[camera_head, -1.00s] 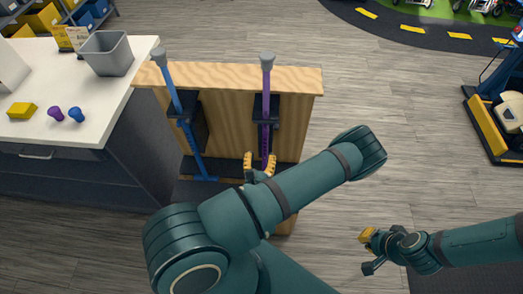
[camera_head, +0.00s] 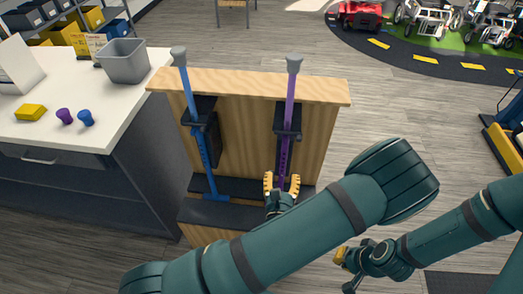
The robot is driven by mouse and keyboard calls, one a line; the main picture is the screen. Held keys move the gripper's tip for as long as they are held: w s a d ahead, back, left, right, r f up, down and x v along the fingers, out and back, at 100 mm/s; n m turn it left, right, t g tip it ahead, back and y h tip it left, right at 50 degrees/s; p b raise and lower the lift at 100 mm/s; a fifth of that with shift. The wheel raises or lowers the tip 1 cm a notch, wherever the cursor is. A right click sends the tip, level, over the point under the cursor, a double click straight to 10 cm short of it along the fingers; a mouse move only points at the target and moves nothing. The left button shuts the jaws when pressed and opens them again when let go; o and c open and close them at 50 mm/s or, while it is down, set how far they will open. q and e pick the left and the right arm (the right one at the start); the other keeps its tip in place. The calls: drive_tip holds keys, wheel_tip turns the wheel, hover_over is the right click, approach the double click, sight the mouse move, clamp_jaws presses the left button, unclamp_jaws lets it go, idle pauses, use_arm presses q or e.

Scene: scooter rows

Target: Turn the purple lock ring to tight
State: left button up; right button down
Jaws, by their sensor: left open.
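A purple scooter stem (camera_head: 289,100) with a grey top stands upright in a dark holder on the wooden rack. Small holes run down its lower part. I cannot make out a separate lock ring on it; my gripper and arm cover the stem's lower end. My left gripper (camera_head: 281,185) is open, its yellow fingertips one on each side of the low part of the purple stem. I cannot tell whether they touch it. My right gripper (camera_head: 346,268) is low on the right, apart from the rack, with its fingers spread and nothing seen between them.
A blue stem (camera_head: 188,90) stands in the rack (camera_head: 240,84) left of the purple one. The white counter (camera_head: 110,85) at left holds a grey bin (camera_head: 123,62), a yellow block (camera_head: 31,113), and purple (camera_head: 65,117) and blue (camera_head: 86,118) knobs.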

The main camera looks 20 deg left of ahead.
sight(286, 145)
use_arm(q)
drive_tip(key=x, duration=1.3)
drive_tip(key=shift+w+d+b, duration=0.1)
drive_tip(key=shift+w+b, duration=0.2)
drive_tip(key=shift+w, duration=0.15)
clamp_jaws()
